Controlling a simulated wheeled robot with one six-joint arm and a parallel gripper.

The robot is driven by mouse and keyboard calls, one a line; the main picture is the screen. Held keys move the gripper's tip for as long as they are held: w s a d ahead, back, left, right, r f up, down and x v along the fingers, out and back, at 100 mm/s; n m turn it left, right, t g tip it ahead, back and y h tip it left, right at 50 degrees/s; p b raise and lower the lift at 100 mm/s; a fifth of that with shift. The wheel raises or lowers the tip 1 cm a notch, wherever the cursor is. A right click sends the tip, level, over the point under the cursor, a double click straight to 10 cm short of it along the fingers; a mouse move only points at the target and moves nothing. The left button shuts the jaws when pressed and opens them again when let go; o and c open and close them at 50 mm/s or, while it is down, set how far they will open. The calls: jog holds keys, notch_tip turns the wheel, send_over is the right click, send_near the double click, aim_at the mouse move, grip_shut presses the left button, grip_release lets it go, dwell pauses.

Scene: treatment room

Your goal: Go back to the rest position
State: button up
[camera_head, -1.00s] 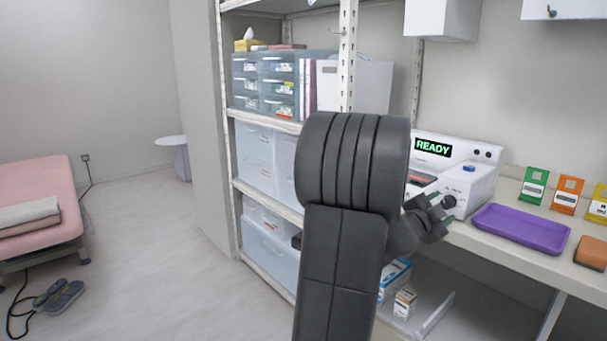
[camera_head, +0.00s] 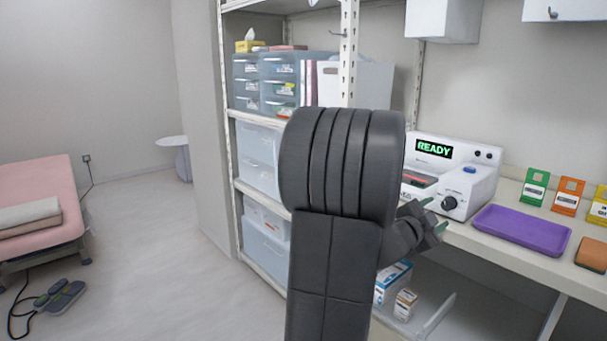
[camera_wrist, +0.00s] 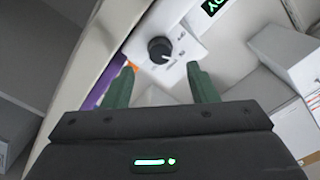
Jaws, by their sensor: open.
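My gripper (camera_head: 434,217) is at the front edge of the counter, just left of and in front of the white device (camera_head: 470,186). In the wrist view its two green fingers (camera_wrist: 162,88) stand apart with nothing between them. The device has a green READY display (camera_head: 434,149), a blue button and a black knob (camera_head: 449,203). The knob also shows beyond the fingertips in the wrist view (camera_wrist: 161,50), apart from them. My arm hides part of the shelf and the device's left side.
A purple tray (camera_head: 521,230) lies on the counter right of the device. Green, orange and yellow card holders (camera_head: 535,186) stand behind it, and an orange-brown block (camera_head: 592,253) sits at right. A shelf rack (camera_head: 230,112) stands behind my arm. Open floor (camera_head: 150,250) lies left, beside a pink bed (camera_head: 40,178).

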aim_at(446, 206)
jog(key=v, duration=0.9)
jog(key=x, duration=1.4)
jog(key=shift+w+d+f, duration=0.1)
jog(key=shift+w+d, duration=0.05)
jog(key=shift+d, duration=0.05)
jog(key=shift+w+r+n+p, duration=0.1)
jog(key=shift+r+n+p, duration=0.15)
jog(key=shift+n+p, duration=0.2)
jog(key=shift+a+r+n+p, duration=0.1)
jog(key=shift+n+p, duration=0.75)
jog(key=shift+n, duration=0.4)
jog(key=n+p, duration=0.4)
jog(key=n, duration=0.1)
jog(key=shift+s+a+n+p, duration=0.2)
jog(key=shift+n+p, duration=0.1)
jog(key=shift+n, duration=0.1)
jog(key=v, duration=1.1)
jog(key=shift+s+a+f, duration=0.15)
jog(key=shift+s+f, duration=0.1)
